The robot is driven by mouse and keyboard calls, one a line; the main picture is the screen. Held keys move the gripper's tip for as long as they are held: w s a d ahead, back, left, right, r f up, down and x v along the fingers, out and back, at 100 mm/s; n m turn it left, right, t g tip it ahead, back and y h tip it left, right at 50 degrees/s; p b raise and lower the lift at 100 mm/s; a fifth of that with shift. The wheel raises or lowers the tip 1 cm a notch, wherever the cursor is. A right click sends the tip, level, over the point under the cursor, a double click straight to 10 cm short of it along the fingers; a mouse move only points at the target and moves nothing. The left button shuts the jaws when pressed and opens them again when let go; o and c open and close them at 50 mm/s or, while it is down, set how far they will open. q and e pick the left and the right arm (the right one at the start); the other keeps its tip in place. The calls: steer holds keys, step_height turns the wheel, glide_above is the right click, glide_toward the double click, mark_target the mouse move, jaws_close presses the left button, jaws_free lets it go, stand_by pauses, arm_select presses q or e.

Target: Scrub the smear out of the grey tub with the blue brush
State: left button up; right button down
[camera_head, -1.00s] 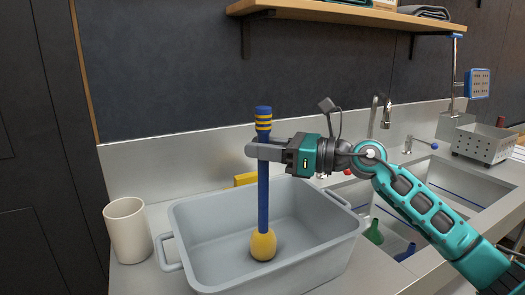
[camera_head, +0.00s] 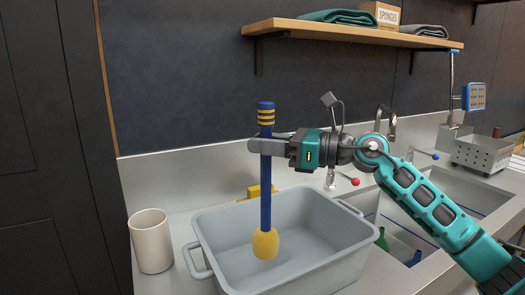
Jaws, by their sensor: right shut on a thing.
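The grey tub (camera_head: 215,262) stands on the metal counter, left of the sinks. My right gripper (camera_head: 262,146) is shut on the blue brush (camera_head: 265,200), around the upper part of its handle. The brush is upright, with yellow bands near the top and a rounded yellow head (camera_head: 265,244) at the bottom. The head is inside the tub; I cannot tell whether it touches the floor. No smear can be made out in the part of the tub that shows. My left gripper is not in view.
A cream cup (camera_head: 151,242) stands left of the tub. A yellow object (camera_head: 254,191) lies behind it. To the right are sinks with a green bottle (camera_head: 382,238), taps and a perforated metal basket (camera_head: 482,153). A wooden shelf (camera_head: 360,35) hangs above with cloths and a sponge box.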

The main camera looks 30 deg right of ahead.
mark_target(266, 129)
step_height(266, 129, up, 3)
steer(key=shift+f+p, duration=0.1)
steer(key=shift+p, duration=0.55)
steer(key=shift+r, duration=0.45)
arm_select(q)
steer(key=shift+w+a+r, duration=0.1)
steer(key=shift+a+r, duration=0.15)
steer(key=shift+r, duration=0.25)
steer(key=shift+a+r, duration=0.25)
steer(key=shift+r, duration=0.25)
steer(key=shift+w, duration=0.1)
